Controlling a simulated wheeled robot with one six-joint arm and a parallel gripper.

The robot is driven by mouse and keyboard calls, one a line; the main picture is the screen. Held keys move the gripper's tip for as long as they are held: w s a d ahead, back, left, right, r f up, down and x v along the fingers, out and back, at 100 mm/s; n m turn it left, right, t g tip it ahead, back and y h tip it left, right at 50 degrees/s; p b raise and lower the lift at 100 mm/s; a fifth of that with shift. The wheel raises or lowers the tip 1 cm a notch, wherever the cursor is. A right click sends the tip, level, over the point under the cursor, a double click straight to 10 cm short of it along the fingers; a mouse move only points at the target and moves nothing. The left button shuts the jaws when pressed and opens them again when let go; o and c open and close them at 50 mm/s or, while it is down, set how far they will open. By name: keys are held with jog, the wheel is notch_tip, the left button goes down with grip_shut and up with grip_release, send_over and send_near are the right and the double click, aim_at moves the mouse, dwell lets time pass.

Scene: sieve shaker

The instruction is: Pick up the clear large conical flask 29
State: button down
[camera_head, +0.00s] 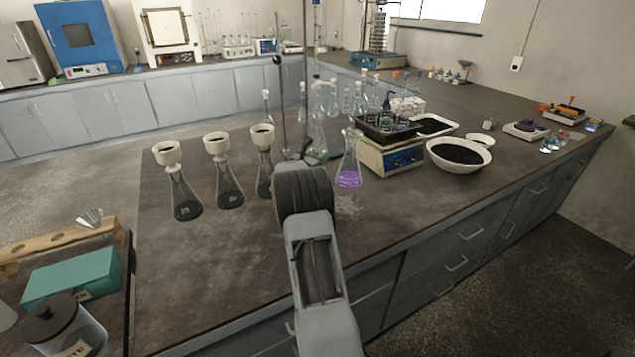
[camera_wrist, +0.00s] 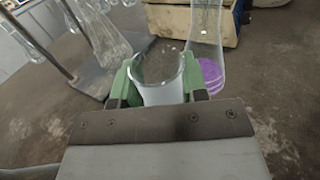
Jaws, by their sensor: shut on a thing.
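The clear conical flask (camera_wrist: 160,94) is between the green-padded fingers of my gripper (camera_wrist: 161,82) in the wrist view. Its open, clear rim shows there, and the fingers are shut on it from both sides. Its lower body is hidden under the gripper, and I cannot read a number on it. In the head view my own wrist and forearm cover the gripper and the held flask. A conical flask with purple liquid (camera_head: 348,172) stands just to the right of my wrist; it also shows in the wrist view (camera_wrist: 209,72).
Three flasks with white funnels (camera_head: 229,190) stand left of my arm. Clear glassware (camera_head: 318,140) and a stand rod (camera_head: 281,105) are close behind. A balance (camera_head: 392,158) and a white bowl (camera_head: 459,156) are at right.

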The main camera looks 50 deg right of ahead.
jog(key=shift+r, duration=0.15)
notch_tip(320, 180, up, 15)
jog(key=p, duration=0.2)
dwell(1.3)
jog(key=shift+w, duration=0.15)
dwell(0.3)
